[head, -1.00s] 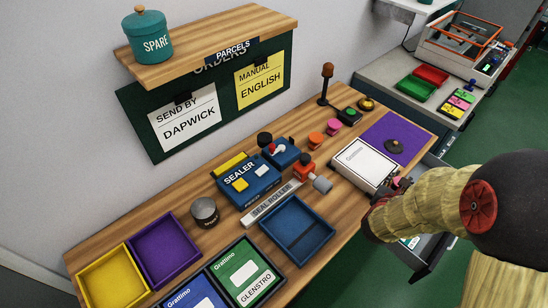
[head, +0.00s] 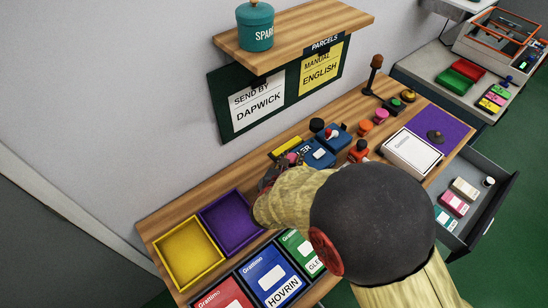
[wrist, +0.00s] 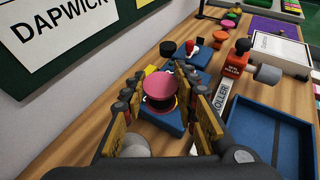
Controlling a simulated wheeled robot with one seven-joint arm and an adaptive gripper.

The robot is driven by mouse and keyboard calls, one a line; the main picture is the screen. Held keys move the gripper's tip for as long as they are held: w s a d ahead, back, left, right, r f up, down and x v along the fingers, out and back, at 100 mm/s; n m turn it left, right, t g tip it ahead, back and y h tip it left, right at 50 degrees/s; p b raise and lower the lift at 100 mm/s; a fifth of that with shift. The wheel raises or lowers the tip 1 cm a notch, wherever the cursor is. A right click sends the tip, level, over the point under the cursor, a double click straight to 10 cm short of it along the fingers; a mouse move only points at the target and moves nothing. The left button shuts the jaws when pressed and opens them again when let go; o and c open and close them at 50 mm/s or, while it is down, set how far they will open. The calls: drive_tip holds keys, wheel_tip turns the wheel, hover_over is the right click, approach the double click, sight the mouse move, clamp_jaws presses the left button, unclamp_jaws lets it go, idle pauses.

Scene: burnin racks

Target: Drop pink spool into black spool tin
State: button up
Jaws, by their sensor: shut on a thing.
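My gripper (wrist: 160,88) is shut on a pink spool (wrist: 159,86), held between its fingers above the bench, with the blue sealer behind it in the wrist view. In the head view my gripper (head: 279,170) is over the bench near the sealer, and a bit of the pink spool (head: 291,157) shows. A grey round tin top (wrist: 135,146), probably the spool tin, shows low between the fingers in the wrist view, partly covered by the left finger. My arm hides that tin in the head view.
Yellow (head: 188,255) and purple (head: 231,222) trays lie at the bench's left. A blue tray (wrist: 268,135) is at the right in the wrist view. Orange (head: 366,124) and pink (head: 381,116) round pieces stand farther back. A drawer (head: 480,205) stands open at right.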

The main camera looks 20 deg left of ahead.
drive_tip(key=s+a, duration=0.4)
drive_tip(key=a, duration=0.1)
drive_tip(key=shift+n+y, duration=0.4)
drive_tip(key=shift+y, duration=0.1)
wheel_tip(320, 180, down, 6)
drive_tip(key=b, duration=0.3)
drive_tip(key=shift+w+d+r, duration=0.1)
drive_tip(key=shift+w, duration=0.05)
drive_tip(key=o, duration=1.1)
